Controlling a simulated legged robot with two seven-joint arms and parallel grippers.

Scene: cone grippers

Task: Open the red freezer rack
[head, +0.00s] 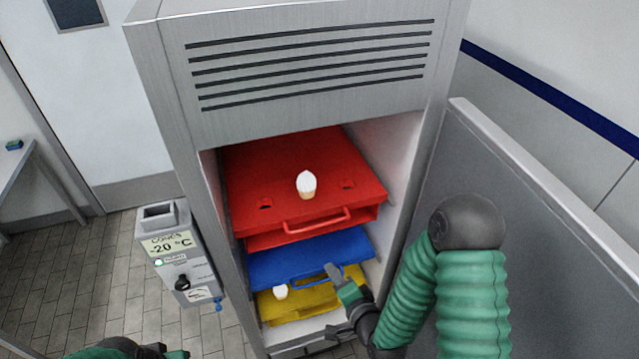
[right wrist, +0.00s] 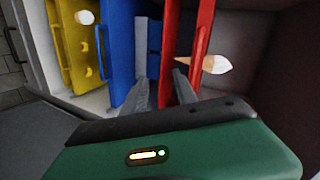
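The red rack (head: 300,160) is the top one in the freezer, with a red handle (head: 318,222) on its front. A cone (head: 306,185) stands in it, and two empty holes show. My right gripper (head: 338,300) is open, below and right of the red handle, in front of the blue and yellow racks. In the right wrist view, its fingers (right wrist: 165,82) are apart with nothing held; the red rack (right wrist: 197,75) is beside the right finger. My left gripper (head: 160,352) shows only partly at the bottom edge; its fingers are unclear.
The blue rack (head: 300,262) and yellow rack (head: 310,300) lie below the red one; a cone (head: 281,292) is in the yellow. A control box (head: 185,255) is left of the freezer (head: 300,60). A grey panel (head: 545,200) stands at the right.

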